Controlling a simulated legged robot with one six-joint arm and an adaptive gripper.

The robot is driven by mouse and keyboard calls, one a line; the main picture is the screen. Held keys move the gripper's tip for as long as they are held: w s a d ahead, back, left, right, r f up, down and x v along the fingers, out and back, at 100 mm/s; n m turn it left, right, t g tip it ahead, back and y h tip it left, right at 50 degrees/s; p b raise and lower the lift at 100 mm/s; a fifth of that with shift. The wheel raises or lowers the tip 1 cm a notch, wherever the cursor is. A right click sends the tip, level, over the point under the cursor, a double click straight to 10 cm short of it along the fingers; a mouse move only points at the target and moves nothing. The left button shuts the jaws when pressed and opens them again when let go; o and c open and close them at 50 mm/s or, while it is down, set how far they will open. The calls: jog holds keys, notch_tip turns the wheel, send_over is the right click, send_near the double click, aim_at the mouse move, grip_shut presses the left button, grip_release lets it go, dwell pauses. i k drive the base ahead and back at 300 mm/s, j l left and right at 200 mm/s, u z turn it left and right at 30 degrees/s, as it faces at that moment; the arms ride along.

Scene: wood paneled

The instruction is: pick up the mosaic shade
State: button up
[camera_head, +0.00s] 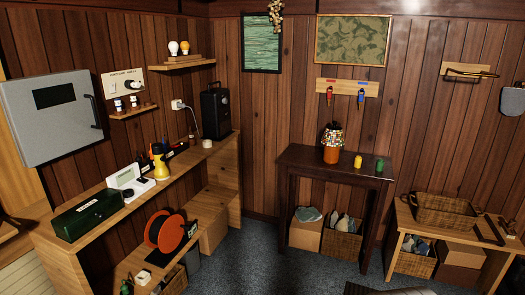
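The mosaic shade (333,132) is a small, multicoloured, speckled piece. It sits on top of an orange-brown base (331,155) on a dark wooden side table (333,162) against the back wall. The shade looks upright. Its far side is hidden. My gripper is not in this view, so I cannot see where it is relative to the shade.
A yellow item (358,161) and a green item (379,164) stand right of the shade. A wooden bench with a green box (90,215) lines the left. A wicker basket (446,211) sits on a low table at right. Dark carpet (290,265) lies open in front.

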aim_at(333, 136)
jog(key=i+j, duration=0.1)
jog(key=i, duration=1.5)
jog(key=i+z, duration=0.45)
jog(key=i+j+z, duration=0.7)
jog(key=i+z, duration=0.15)
jog(key=i+j+z, duration=0.3)
jog(key=i+j, duration=0.25)
jog(key=j, duration=0.15)
